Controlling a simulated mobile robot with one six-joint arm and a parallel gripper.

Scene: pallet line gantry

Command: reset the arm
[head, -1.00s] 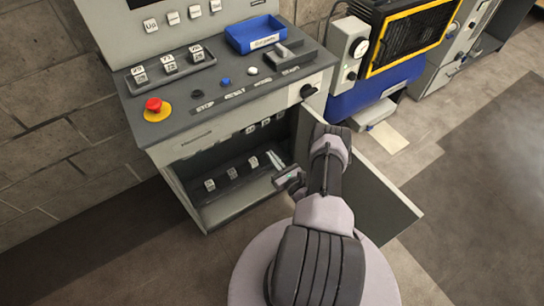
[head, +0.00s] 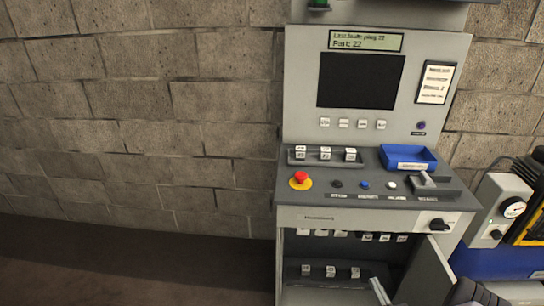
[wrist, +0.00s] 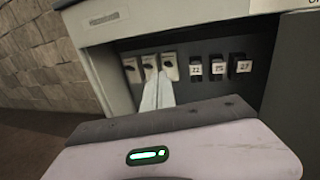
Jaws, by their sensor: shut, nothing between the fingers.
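My gripper (wrist: 157,92) shows in the wrist view as pale fingers held together, with nothing between them. They point toward the open cabinet, in front of a row of plugs; I cannot tell how far apart they are from it. The gripper body (wrist: 225,150) carries a green light. In the head view only a pale piece of my gripper (head: 379,291) shows at the bottom edge, by the cabinet opening. Most of my arm is out of that view.
The grey console (head: 300,217) has an open lower cabinet with numbered plugs (wrist: 219,68). Its open door (head: 428,272) stands at the right. On top are a red button (head: 301,177) and a blue tray (head: 408,157). A gauge box (head: 500,208) is further right. Floor at left is clear.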

